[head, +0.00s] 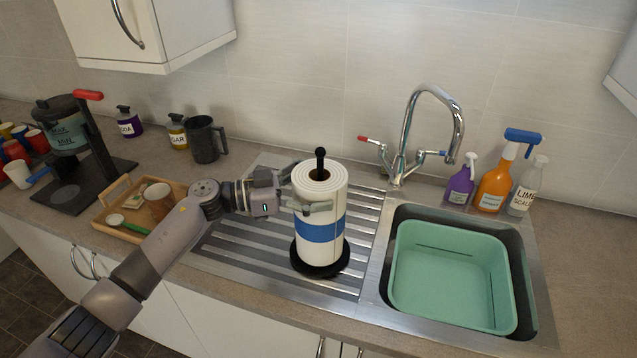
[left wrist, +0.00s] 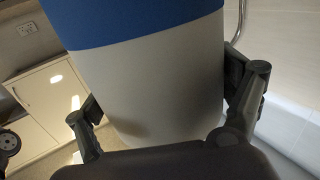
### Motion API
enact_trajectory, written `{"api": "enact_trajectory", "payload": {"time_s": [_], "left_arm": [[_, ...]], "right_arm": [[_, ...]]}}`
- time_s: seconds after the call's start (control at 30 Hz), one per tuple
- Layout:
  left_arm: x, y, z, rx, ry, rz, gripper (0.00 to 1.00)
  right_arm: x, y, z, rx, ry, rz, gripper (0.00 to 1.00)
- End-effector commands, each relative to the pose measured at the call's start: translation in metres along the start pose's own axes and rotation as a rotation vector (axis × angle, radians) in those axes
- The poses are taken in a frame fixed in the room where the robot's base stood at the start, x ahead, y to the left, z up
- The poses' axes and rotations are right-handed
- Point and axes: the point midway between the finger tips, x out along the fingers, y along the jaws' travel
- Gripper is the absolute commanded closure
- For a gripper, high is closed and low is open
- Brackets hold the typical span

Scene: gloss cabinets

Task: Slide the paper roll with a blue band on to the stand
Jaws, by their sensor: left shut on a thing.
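The white paper roll (head: 310,252) with a blue band (head: 320,229) is upright around the post of the black stand. The post's round tip (head: 320,153) sticks out above the roll's core. The stand's black round base (head: 345,262) shows under the roll on the draining board; the roll's lower end looks at or very close to the base. My left gripper (head: 306,189) is shut on the roll from the left, above the band. In the left wrist view the roll (left wrist: 150,85) fills the space between both fingers. My right gripper is not in view.
The steel draining board (head: 240,243) lies around the stand. To the right are a sink with a green basin (head: 450,275), a tap (head: 402,165) and spray bottles (head: 494,185). To the left are a wooden tray (head: 100,222), a dark mug (head: 204,140) and a coffee maker (head: 65,130).

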Motion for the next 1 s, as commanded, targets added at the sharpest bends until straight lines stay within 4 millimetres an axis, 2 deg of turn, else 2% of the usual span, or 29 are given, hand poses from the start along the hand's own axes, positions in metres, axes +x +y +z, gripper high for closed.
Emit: {"api": "enact_trajectory", "payload": {"time_s": [0.33,0.37,0.4,0.5,1.0], "left_arm": [[-0.0001,-0.0001,-0.0007,0.001,0.001,0.0,0.63],[-0.0001,-0.0001,-0.0007,0.001,0.002,0.0,0.09],[-0.0001,-0.0001,-0.0008,0.001,0.002,0.0,0.06],[-0.0001,-0.0001,-0.0007,0.001,0.001,0.0,0.0],[-0.0001,0.0001,-0.001,0.0,0.0,0.0,0.0]], "right_arm": [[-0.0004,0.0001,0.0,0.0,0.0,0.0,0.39],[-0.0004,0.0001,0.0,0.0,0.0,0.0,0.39],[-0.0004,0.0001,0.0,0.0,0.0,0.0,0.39],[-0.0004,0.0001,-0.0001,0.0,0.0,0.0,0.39],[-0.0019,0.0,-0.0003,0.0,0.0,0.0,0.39]]}}
